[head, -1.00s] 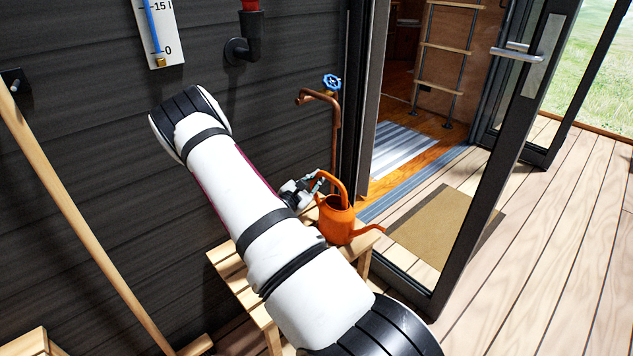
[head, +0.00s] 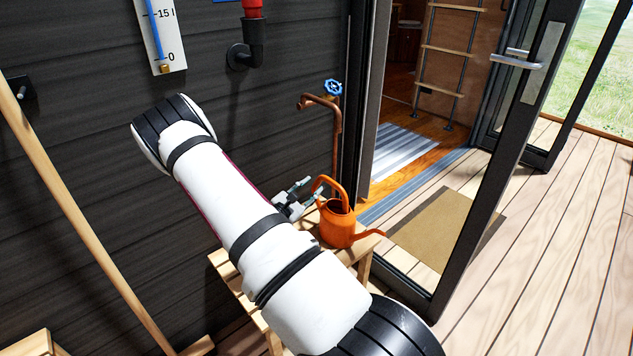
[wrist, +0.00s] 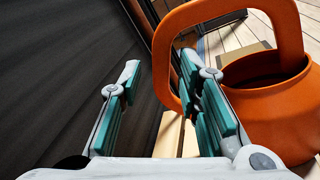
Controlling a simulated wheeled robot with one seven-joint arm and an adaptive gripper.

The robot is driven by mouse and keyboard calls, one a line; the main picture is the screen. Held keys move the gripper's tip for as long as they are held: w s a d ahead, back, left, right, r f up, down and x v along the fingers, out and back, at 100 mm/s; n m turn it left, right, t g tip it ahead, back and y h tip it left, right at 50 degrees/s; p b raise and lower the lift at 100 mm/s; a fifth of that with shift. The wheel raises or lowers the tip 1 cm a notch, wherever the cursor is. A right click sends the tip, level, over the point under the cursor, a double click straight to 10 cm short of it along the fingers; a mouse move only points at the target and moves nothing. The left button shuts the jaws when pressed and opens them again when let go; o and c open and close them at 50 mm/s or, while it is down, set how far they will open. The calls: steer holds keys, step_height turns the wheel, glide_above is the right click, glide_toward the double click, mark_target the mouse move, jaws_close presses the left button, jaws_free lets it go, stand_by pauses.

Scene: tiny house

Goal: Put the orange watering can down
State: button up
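The orange watering can (head: 338,228) stands upright on the wooden stool (head: 232,272), its spout pointing right in the head view. My gripper (head: 311,188) is open beside the can's handle, on the wall side. In the wrist view, the two teal-padded fingers of my gripper (wrist: 170,82) are spread apart with nothing clamped between them. The can (wrist: 275,105) fills the right side there. Its handle arches behind and above the right finger, and part of it shows in the gap between the fingers. Whether the right finger touches the handle is unclear.
A copper tap pipe (head: 336,135) with a blue valve rises behind the can along the dark wall (head: 250,110). A glass door (head: 470,150) stands open to the right. A doormat (head: 432,225) lies on the deck. A wooden pole (head: 75,215) leans at left.

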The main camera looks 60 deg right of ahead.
steer(key=a+p, duration=0.2)
steer(key=a, duration=0.6)
steer(key=s+a+r+m+g+y, duration=0.2)
steer(key=s+a+r+m, duration=0.15)
steer(key=r, duration=0.35)
steer(key=s+a+r+m+g+y, duration=0.2)
steer(key=s+a+r+m, duration=0.15)
steer(key=r, duration=0.35)
steer(key=s+a+r+m+g+y, duration=0.3)
steer(key=s+r, duration=0.1)
steer(key=r, duration=0.3)
steer(key=s+a+r+m+t+y, duration=0.1)
steer(key=s+a+r+t+y, duration=0.1)
steer(key=s+a, duration=0.3)
steer(key=s+a+r+t+y, duration=0.2)
steer(key=s+a+y, duration=0.3)
steer(key=a, duration=0.6)
steer(key=s+a+r+m+t+y, duration=0.1)
steer(key=s+a+r+t+y, duration=0.1)
steer(key=s+a, duration=0.5)
steer(key=shift+s+a+m+t+y, duration=0.15)
steer(key=shift+a+m+t+y, duration=0.15)
steer(key=shift+a+t+y, duration=0.55)
steer(key=shift+d+r+g, duration=0.1)
steer(key=shift+d+g, duration=0.1)
steer(key=shift+g, duration=0.05)
step_height(320, 180, up, 30)
steer(key=t+p, duration=0.4)
steer(key=p, duration=2.3)
steer(key=shift+d, duration=0.3)
